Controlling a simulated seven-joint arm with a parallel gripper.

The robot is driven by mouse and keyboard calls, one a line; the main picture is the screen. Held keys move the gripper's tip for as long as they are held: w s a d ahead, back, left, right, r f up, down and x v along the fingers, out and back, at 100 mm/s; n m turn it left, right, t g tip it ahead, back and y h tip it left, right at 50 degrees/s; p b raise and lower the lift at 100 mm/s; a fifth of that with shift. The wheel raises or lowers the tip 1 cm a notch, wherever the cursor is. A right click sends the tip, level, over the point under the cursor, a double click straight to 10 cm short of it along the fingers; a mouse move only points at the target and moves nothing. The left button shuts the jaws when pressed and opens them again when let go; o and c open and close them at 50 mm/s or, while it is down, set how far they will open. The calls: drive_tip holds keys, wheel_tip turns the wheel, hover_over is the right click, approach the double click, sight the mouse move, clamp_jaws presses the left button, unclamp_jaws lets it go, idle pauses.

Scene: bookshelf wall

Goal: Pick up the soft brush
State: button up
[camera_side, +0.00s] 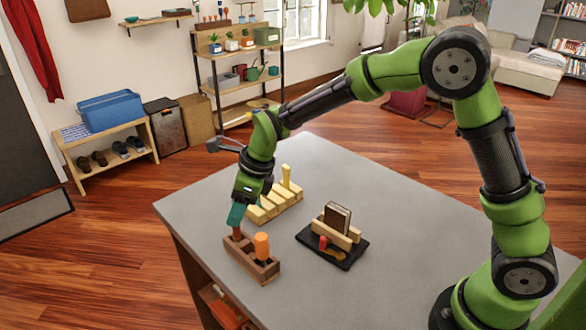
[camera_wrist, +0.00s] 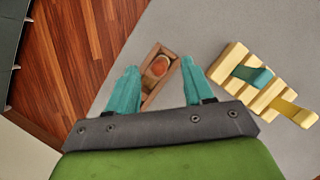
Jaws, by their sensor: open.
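My gripper (camera_side: 236,217) points down over one end of a small wooden box (camera_side: 266,272) on the grey table. Its teal fingers are apart, with the box between and beyond them in the wrist view. An orange rounded handle (camera_side: 262,246) stands in the box; its top also shows in the wrist view (camera_wrist: 159,66). A reddish-brown piece (camera_side: 238,235) shows just below the fingertips, partly hidden. I cannot tell for certain which item is the soft brush, as no bristles are visible. Nothing is seen held in my gripper.
A pale yellow slotted rack (camera_side: 262,212) with an upright yellow piece stands behind the box; the wrist view also shows a teal piece (camera_wrist: 252,75) on it. A black tray (camera_side: 347,262) with a wooden holder, dark block and red-handled item lies right. Table between is clear.

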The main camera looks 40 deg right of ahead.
sight(234, 235)
drive_tip(key=x, duration=0.5)
drive_tip(key=shift+s+f, duration=0.1)
drive_tip(key=shift+f, duration=0.3)
drive_tip(key=shift+c, duration=0.2)
clamp_jaws()
